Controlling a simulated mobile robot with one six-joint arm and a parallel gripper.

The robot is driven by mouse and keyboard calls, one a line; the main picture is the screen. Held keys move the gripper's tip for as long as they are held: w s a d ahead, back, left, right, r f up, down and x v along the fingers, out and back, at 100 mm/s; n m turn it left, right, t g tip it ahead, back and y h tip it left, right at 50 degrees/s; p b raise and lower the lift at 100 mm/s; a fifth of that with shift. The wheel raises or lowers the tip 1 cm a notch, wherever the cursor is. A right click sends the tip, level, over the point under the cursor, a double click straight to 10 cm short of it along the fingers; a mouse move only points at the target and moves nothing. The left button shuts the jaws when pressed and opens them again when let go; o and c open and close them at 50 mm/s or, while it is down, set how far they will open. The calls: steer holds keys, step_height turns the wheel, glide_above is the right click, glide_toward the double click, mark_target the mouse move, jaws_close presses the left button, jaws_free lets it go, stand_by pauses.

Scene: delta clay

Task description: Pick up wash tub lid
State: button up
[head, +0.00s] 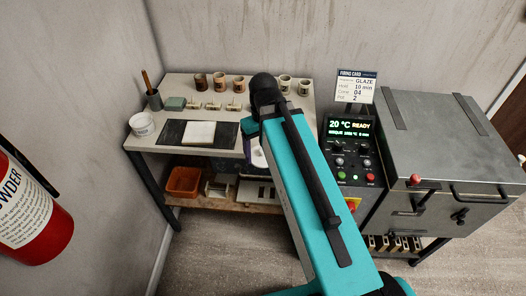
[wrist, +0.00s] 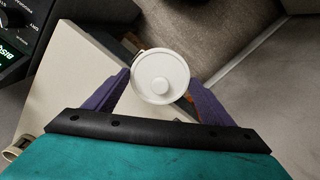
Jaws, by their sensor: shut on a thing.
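The wash tub lid (wrist: 160,72) is a round white disc with a raised knob in its middle. In the wrist view it sits between the two purple fingers of my gripper (wrist: 160,86), which is shut on it. In the head view my teal arm hides most of the gripper; a purple finger shows left of the arm, by the table's front edge. A pale round part of the lid (head: 258,158) shows beside the arm there. I cannot tell whether anything is under the lid.
The worktable (head: 188,86) holds cups, small blocks, a dark mat (head: 170,132) and a white labelled tub (head: 143,125). An orange bin (head: 184,181) is on its lower shelf. A kiln (head: 450,140) stands right, a red extinguisher (head: 35,220) left. Floor in front is clear.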

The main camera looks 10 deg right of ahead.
steer(key=shift+s+a+f+b, duration=0.15)
steer(key=shift+s+b, duration=0.45)
steer(key=shift+b, duration=0.8)
steer(key=shift+s, duration=0.1)
steer(key=shift+s+r+b, duration=0.2)
steer(key=shift+b, duration=0.3)
steer(key=shift+w+d, duration=0.25)
steer(key=shift+d, duration=0.05)
steer(key=shift+n, duration=0.8)
steer(key=w, duration=0.3)
steer(key=w+d, duration=0.1)
steer(key=w, duration=0.2)
steer(key=w+d+r, duration=0.1)
steer(key=w, duration=0.3)
steer(key=shift+w, duration=0.4)
steer(key=shift+n, duration=0.5)
